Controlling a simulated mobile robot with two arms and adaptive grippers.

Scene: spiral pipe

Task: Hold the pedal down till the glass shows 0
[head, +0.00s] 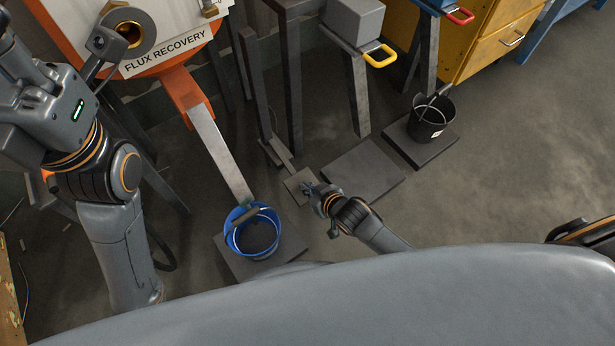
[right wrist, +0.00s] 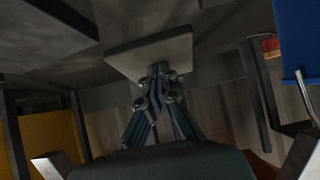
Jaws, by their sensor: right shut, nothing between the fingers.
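The pedal (head: 299,184) is a pale grey plate near the floor, at the end of a bar under the machine. It also shows in the right wrist view (right wrist: 128,59). My right gripper (head: 309,188) is shut and empty, its fingertips at the plate's edge; in the right wrist view the tips (right wrist: 158,70) overlap that edge. I cannot tell whether they press on it or how far down it is. I cannot make out the glass or a reading. My left arm rises at the left; its fingers do not show.
An orange-framed machine marked FLUX RECOVERY (head: 165,50) has a chute (head: 219,153) leading to a blue bucket (head: 237,217). A black bucket (head: 428,124) stands on a dark slab further right. A bare floor slab (head: 362,174) lies right of the pedal. Open floor is at the right.

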